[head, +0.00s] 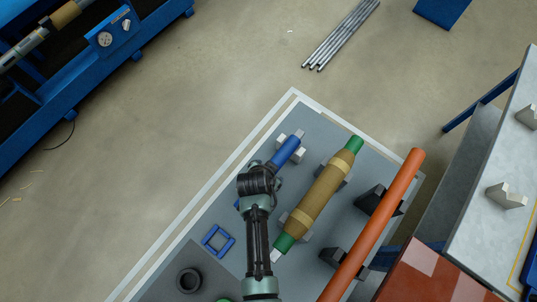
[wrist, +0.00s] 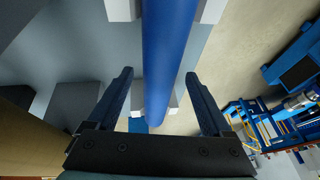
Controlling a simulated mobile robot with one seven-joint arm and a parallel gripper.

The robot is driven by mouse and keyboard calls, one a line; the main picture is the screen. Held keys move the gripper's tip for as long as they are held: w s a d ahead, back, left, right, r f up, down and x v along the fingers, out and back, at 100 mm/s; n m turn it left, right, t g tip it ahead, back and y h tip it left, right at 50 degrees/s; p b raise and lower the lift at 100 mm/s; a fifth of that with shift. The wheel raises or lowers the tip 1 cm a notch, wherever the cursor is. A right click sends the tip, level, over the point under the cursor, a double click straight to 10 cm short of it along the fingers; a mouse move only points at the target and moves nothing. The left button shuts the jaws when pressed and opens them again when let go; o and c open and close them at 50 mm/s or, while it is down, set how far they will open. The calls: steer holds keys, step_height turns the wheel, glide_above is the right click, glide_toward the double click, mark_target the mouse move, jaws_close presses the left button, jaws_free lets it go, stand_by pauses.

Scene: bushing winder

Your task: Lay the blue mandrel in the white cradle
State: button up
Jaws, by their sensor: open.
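The blue mandrel (head: 286,152) lies along the far left side of the grey platform in the head view, with a pale metal end. My arm covers its near part. A white cradle block (head: 297,156) shows on both sides of its far end. In the wrist view the mandrel (wrist: 168,45) runs lengthwise between white cradle parts (wrist: 120,9), and appears to rest in them. A second pale block shows lower down beside it. My gripper (wrist: 159,73) is open, with one finger on each side of the mandrel and a gap at both. Its fingers are hidden in the head view.
A brown roll with green ends (head: 324,190) lies to the right on grey cradles. An orange tube (head: 385,210) lies beyond it on black cradles (head: 371,200). A blue square frame (head: 218,240) and a dark ring (head: 189,280) lie near the left.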

steer(key=shift+s+f, duration=0.1)
steer(key=v, duration=1.3)
stand_by(0.4)
